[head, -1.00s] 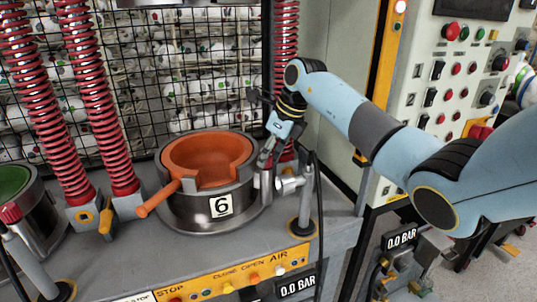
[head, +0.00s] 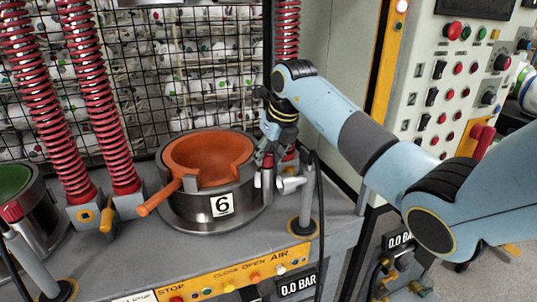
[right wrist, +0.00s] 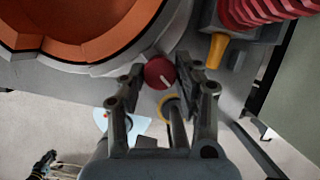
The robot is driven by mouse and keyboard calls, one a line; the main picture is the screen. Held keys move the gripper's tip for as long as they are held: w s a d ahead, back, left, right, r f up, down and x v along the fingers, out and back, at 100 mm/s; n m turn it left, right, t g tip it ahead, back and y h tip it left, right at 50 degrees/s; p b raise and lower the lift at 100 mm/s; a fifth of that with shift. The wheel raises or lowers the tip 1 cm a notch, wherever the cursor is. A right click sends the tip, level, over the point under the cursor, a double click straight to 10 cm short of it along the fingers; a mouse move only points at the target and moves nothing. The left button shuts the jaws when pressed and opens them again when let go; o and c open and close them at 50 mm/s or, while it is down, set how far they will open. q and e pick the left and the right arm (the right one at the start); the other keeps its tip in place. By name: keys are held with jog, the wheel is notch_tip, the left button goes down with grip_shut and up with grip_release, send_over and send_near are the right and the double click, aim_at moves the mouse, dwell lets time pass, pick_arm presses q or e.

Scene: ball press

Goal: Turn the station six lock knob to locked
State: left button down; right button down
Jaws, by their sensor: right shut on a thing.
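The station six pot (head: 183,211) has a dark metal body, an orange inside and a label reading 6. A round red knob (right wrist: 160,73) with a white pointer line sits beside the pot's right wall in the right wrist view. The line slants toward the lower right. My right gripper (right wrist: 160,70) has its two fingers around the knob and is shut on it. In the head view the right gripper (head: 264,160) reaches down at the pot's right side, and a small red part (head: 257,181) shows under it. My left gripper is not seen.
A metal post (head: 304,205) with a yellow ring and a dark hose stands close right of the gripper. Red springs (head: 105,110) rise behind. A yellow button panel (head: 235,277) runs along the front. A green-lined pot (head: 12,180) stands left.

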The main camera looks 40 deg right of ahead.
jog(key=c, duration=0.9)
grip_release()
jog(key=shift+c, duration=0.2)
jog(key=v, duration=1.2)
jog(key=shift+c, duration=0.3)
